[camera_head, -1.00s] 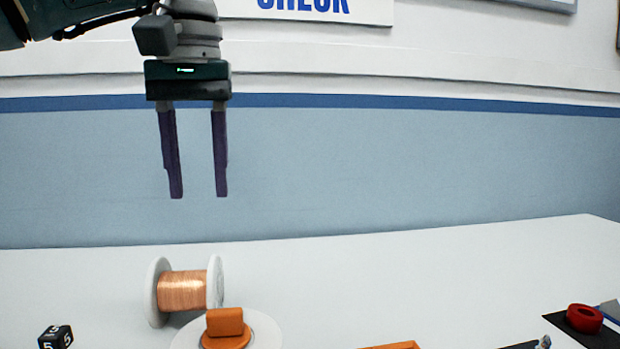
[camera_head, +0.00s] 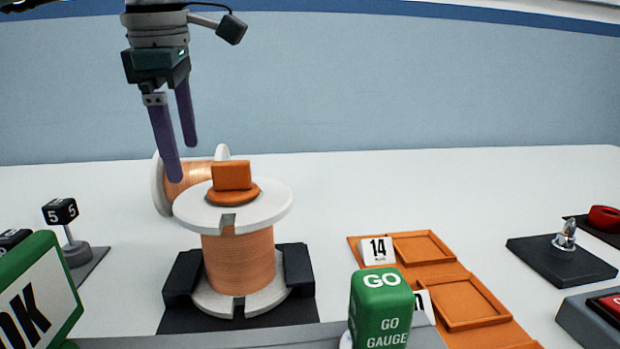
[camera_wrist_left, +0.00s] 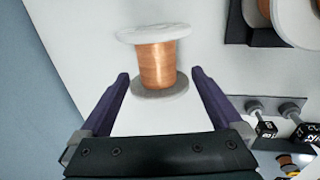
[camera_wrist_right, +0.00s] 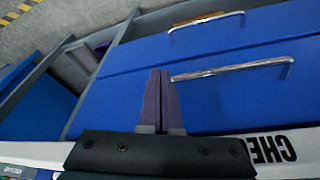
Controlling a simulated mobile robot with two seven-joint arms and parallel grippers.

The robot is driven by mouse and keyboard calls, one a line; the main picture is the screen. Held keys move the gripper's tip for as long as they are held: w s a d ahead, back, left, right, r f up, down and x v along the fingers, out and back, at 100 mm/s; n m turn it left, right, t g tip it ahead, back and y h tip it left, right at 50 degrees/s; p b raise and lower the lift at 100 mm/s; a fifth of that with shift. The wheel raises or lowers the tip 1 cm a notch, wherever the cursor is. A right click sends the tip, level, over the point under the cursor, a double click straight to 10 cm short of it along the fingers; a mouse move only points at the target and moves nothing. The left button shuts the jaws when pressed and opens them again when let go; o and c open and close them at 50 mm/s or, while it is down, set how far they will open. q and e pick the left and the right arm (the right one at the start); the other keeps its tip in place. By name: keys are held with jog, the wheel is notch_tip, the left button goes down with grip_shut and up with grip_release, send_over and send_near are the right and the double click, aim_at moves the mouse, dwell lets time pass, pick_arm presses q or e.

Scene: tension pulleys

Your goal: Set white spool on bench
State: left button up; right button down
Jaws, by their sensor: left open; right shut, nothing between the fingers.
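A spool (camera_head: 188,176) with white flanges and copper wire lies on its side on the white bench (camera_head: 330,185), partly hidden behind a second spool. That second spool (camera_head: 238,262) stands upright in a black holder (camera_head: 183,276), with an orange knob (camera_head: 232,178) on its top flange. My left gripper (camera_head: 182,164) is open and empty, pointing down above the lying spool. In the left wrist view the lying spool (camera_wrist_left: 157,63) shows between and beyond the fingertips, apart from them. My right gripper (camera_wrist_right: 160,75) is shut and empty, seen only in the right wrist view.
Orange trays (camera_head: 468,300) with a "14" tag (camera_head: 377,251) lie right of the holder. A green GO gauge block (camera_head: 381,310) and a green OK sign (camera_head: 38,300) stand in front. Numbered black cubes (camera_head: 60,211) are at left. Blue drawers (camera_wrist_right: 220,100) face my right gripper.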

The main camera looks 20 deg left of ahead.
aim_at(188, 163)
pick_arm(q)
jog(key=x, duration=0.5)
jog(key=shift+w+a+f+b, duration=0.1)
jog(key=shift+w+f+b, duration=0.1)
jog(key=shift+f+b, duration=0.1)
grip_shut()
dwell(0.6)
jog(key=shift+r, duration=0.1)
